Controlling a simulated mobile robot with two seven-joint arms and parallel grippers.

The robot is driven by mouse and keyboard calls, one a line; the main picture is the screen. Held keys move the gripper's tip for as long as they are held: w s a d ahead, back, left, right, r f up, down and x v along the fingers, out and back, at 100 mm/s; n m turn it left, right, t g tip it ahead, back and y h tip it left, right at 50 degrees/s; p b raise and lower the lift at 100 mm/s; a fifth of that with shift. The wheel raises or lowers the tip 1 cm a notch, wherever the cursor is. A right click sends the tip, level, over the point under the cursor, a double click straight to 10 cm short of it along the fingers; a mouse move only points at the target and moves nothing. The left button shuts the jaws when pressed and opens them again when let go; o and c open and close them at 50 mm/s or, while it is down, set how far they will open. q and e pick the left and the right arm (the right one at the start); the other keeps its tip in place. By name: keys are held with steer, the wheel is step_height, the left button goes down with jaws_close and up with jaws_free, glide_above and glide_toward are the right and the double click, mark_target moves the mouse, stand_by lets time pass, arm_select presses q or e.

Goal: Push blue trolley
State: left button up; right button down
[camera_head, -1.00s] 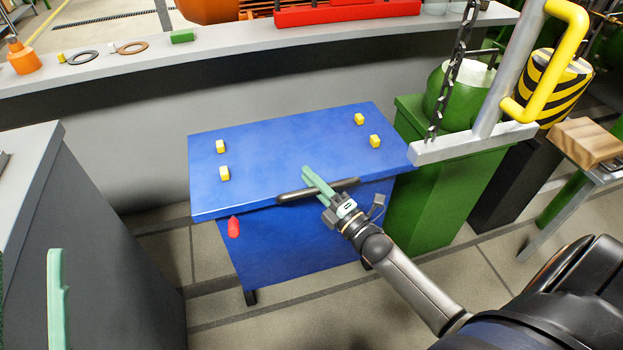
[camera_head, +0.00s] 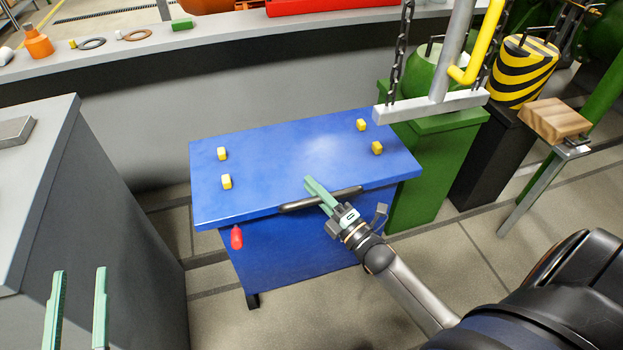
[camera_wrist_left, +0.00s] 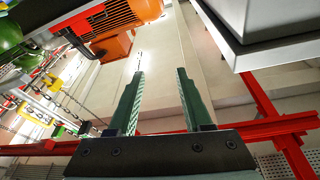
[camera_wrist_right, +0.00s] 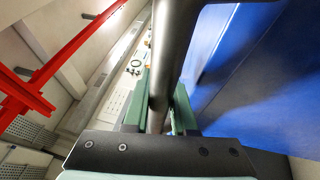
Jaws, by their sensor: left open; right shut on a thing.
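The blue trolley (camera_head: 265,170) stands in the middle of the head view, with several small yellow blocks on its top and a red piece (camera_head: 237,238) on its front. A dark handle bar (camera_head: 298,204) runs along its near top edge. My right gripper (camera_head: 322,196) is shut on this handle. In the right wrist view the handle (camera_wrist_right: 172,60) passes between the fingers, with the trolley's blue side (camera_wrist_right: 250,80) to the right. My left gripper (camera_head: 76,300) is open and empty at the lower left, apart from the trolley. Its open fingers (camera_wrist_left: 158,95) show in the left wrist view.
A grey cabinet (camera_head: 120,230) stands left of the trolley. A long grey ledge (camera_head: 220,55) runs behind it. A green pedestal (camera_head: 425,185) is close on its right, with a hanging grey beam (camera_head: 435,108) above. Floor (camera_head: 330,300) is clear in front.

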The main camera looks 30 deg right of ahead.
arm_select(q)
steer(key=s+f+n+g+y+p, duration=0.1)
steer(key=s+f+g, duration=0.3)
steer(key=f, duration=0.7)
steer(key=s+f+n+g+y+p, duration=0.2)
steer(key=f+g, duration=0.4)
steer(key=f, duration=0.6)
steer(key=shift+s+a+f+n+g+y+p, duration=0.35)
steer(key=shift+s+p, duration=0.25)
steer(key=shift+s, duration=0.6)
arm_select(e)
steer(key=s+a, duration=0.3)
steer(key=s, duration=1.2)
steer(key=shift+s+a, duration=0.25)
steer(key=shift+a, duration=0.15)
arm_select(q)
steer(key=shift+d+r, duration=0.1)
arm_select(e)
steer(key=shift+f, duration=0.1)
arm_select(q)
steer(key=shift+s, duration=0.1)
arm_select(e)
steer(key=c, duration=0.7)
jaws_free()
steer(key=shift+c, duration=0.2)
steer(key=shift+s, duration=0.1)
